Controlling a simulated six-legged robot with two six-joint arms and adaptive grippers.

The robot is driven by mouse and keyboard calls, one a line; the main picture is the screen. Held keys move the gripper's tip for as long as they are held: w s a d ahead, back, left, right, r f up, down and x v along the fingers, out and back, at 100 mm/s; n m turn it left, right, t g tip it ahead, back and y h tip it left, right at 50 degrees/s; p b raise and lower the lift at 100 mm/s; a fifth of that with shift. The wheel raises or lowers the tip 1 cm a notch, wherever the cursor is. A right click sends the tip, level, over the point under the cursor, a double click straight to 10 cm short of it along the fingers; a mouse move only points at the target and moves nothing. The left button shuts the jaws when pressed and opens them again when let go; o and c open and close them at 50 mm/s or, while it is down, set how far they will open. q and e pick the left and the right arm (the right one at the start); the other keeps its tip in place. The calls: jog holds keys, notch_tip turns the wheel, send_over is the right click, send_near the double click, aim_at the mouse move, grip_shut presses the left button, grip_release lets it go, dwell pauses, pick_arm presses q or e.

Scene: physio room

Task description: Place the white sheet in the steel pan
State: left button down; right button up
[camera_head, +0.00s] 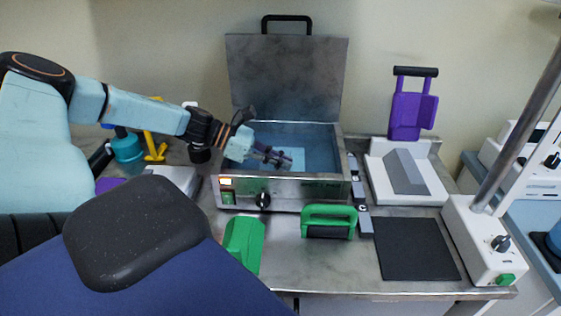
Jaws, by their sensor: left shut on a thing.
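The steel pan (333,178) is an open rectangular bath with a bluish inside, in the middle of the worktop. Its lid (287,80) stands raised at the back. My left gripper (283,160) reaches in from the left over the pan's left wall and is down inside the pan opening. It is shut on the white sheet (297,154), which shows as a pale patch around the fingertips, inside the pan's outline. Whether the sheet touches the pan floor I cannot tell. The fingers hide part of it. My right gripper is not in view.
In front of the pan are a green-handled tool (330,212) and a green block (243,243). A black mat (418,250) lies to the right. A white stand (430,180) and a purple holder (408,112) are at the right back. A dark blue padded couch (150,280) fills the left front.

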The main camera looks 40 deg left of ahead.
pick_arm(q)
jog(key=shift+f, duration=0.25)
jog(key=c, duration=1.8)
grip_release()
jog(key=shift+w+d+f, duration=0.1)
jog(key=shift+w, duration=0.15)
jog(key=o, duration=0.3)
jog(key=shift+s, duration=0.2)
jog(key=shift+w+r, duration=0.1)
jog(key=shift+r, duration=0.1)
